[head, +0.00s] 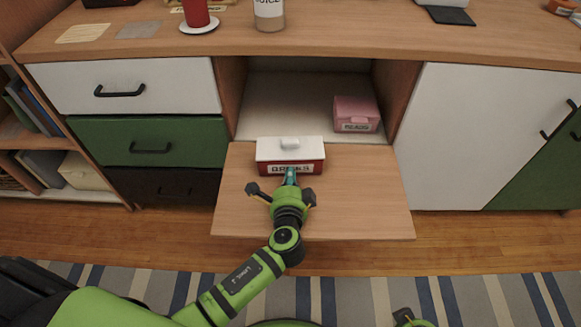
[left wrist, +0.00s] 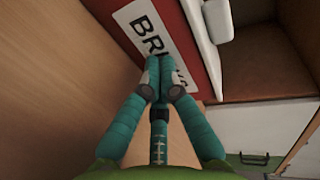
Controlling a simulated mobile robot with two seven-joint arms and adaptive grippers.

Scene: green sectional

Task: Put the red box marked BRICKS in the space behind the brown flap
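The red box marked BRICKS (head: 263,168) has a white lid with a knob. It sits on the lowered brown flap (head: 360,205), near the flap's inner edge, in front of the open compartment (head: 285,105). My left gripper (head: 290,178) is at the box's front face; its fingers cover part of the label. In the left wrist view the teal fingers (left wrist: 162,88) are together at the label of the red box (left wrist: 187,45), holding nothing between them. A green part of what looks like my right gripper (head: 410,319) shows at the bottom edge; its fingers are hidden.
A pink box (head: 356,113) stands at the right inside the compartment; the space left of it is clear. Drawers (head: 150,140) are at left, a white door (head: 480,135) at right. A red cup (head: 196,12) and a jar (head: 269,12) stand on top.

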